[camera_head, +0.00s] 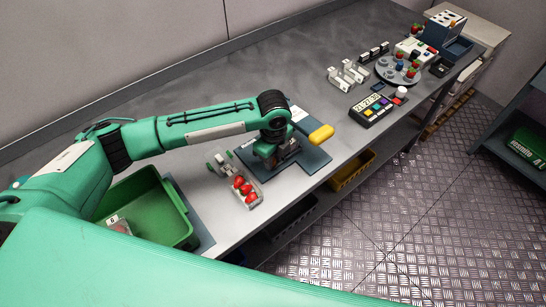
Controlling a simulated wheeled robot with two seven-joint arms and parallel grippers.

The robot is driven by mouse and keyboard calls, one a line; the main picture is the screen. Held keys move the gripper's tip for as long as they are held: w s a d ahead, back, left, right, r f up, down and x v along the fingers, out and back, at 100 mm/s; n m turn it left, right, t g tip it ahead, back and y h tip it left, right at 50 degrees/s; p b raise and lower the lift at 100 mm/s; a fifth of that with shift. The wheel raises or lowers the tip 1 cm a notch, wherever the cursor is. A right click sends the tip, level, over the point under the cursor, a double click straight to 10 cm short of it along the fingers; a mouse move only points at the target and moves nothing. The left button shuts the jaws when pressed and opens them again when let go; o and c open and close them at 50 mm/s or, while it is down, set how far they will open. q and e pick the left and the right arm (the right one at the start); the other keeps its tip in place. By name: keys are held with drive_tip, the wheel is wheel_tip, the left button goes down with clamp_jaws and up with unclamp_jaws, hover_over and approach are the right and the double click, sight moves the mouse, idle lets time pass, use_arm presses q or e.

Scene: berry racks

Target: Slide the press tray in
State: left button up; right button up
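My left gripper (279,154) points down over a blue-grey plate (312,163) on the bench. The arm's wrist and a yellow-tipped handle (320,134) cover much of that spot. I cannot make out a press tray for certain, as the area under the wrist is largely hidden. The fingers are small and dark, and I cannot tell whether they are open or shut or touch anything. A clear punnet with red strawberries (243,188) stands open just left of the plate. My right gripper is not in view.
A green crate (183,222) stands at the bench's left end. A button console (378,107), white holders (347,75) and a round grey carousel (398,71) with berries stand farther right. A yellow bin (352,170) sits below the bench. The back middle of the bench is clear.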

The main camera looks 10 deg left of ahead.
use_arm(q)
wheel_tip(320, 180, up, 14)
drive_tip(key=b, duration=0.2)
drive_tip(key=shift+f, duration=0.15)
drive_tip(key=shift+o, duration=0.4)
